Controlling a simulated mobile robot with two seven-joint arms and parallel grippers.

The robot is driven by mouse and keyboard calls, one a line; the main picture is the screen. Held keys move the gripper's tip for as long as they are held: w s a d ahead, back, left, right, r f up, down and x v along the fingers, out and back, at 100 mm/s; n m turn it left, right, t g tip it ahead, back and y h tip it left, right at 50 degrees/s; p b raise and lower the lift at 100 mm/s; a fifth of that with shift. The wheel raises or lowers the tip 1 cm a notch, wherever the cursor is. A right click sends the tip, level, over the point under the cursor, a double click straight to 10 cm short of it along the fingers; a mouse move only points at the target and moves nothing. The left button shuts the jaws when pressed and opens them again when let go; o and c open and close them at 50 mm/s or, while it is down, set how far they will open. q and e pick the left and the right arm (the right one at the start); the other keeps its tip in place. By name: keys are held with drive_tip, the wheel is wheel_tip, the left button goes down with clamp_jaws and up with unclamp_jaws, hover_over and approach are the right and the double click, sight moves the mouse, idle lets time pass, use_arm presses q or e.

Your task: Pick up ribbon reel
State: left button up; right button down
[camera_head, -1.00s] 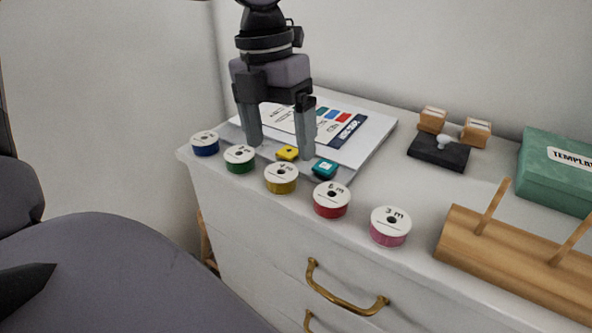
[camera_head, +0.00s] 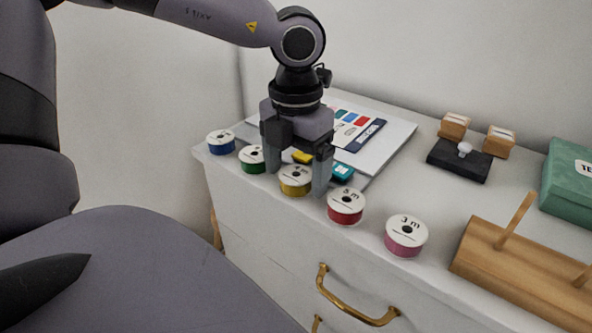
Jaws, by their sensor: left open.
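Several ribbon reels with white tops stand in a row along the front edge of the white cabinet top: blue (camera_head: 221,143), green (camera_head: 253,160), yellow (camera_head: 295,183), red (camera_head: 345,208) and pink (camera_head: 405,238). The red one's label appears to read 5 m and the pink one's 3 m. My left gripper (camera_head: 297,182) points down and is open. Its fingers show on either side of the yellow reel, with one finger near the green reel and the other near the red one. I cannot tell whether they touch the reel. My right gripper is not in view.
Behind the gripper lie a flat printed board (camera_head: 385,135), a yellow block (camera_head: 302,157) and a teal block (camera_head: 342,172). Further right are a black pad (camera_head: 458,162), wooden stamps (camera_head: 455,126), a green box (camera_head: 570,185) and a wooden peg stand (camera_head: 520,265).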

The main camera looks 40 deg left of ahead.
use_arm(q)
drive_tip(key=c, duration=1.1)
drive_tip(key=shift+r, duration=0.15)
drive_tip(key=shift+c, duration=0.2)
